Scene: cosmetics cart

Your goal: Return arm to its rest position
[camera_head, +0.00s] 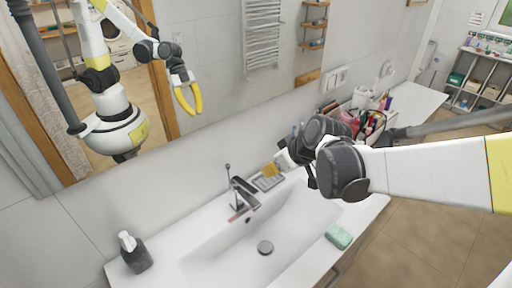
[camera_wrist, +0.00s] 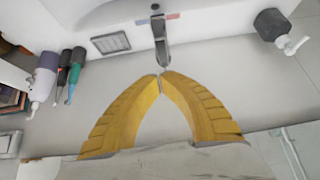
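My gripper (camera_head: 270,170) is above the back of the washbasin, near the wall and to the right of the tap. My arm enters from the right, and its dark joints partly hide the gripper. In the wrist view, the two yellow fingers of my gripper (camera_wrist: 160,78) meet at their tips, with nothing visible held between them. The fingers also show in the mirror reflection.
The washbasin (camera_head: 222,257) has a tap (camera_head: 240,192), a dark soap dispenser (camera_head: 135,254) at left and a green soap bar (camera_head: 339,236) at right. A flat grey dish (camera_wrist: 110,42) lies near the tap. Cosmetics crowd the counter behind my arm. The mirror (camera_head: 215,60) covers the wall.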

